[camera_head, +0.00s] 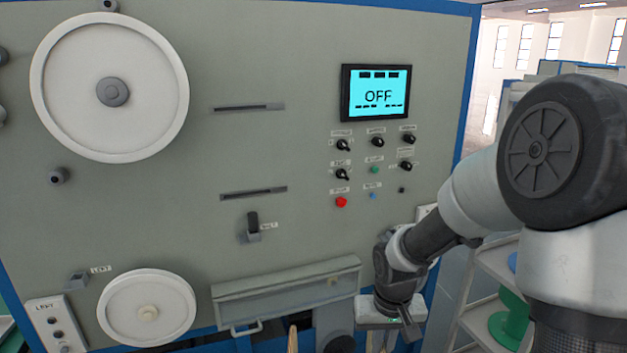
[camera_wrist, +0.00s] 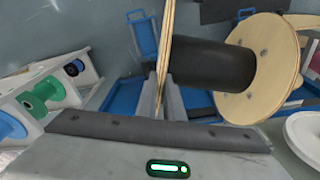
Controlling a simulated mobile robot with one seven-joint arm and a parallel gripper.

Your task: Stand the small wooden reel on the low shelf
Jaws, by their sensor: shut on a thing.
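The small wooden reel (camera_wrist: 262,65) has pale round wooden flanges and a black wound core. In the wrist view my gripper (camera_wrist: 165,88) is shut on the near flange, which shows edge-on between the fingers, with the core and far flange to the right. In the head view, only bits of wooden edge (camera_head: 293,339) show at the bottom, and my gripper's body (camera_head: 392,310) is beside them with its fingers hidden. A white shelf unit (camera_head: 478,307) stands at the lower right; which level is the low shelf is not clear.
The shelf unit holds a green reel (camera_head: 512,322), and green (camera_wrist: 44,92) and blue (camera_wrist: 8,126) reels show at the wrist view's left. The grey machine panel (camera_head: 300,150) fills the head view. Its hinged cover (camera_head: 286,288) is close to my gripper. Blue frame parts lie beyond the reel.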

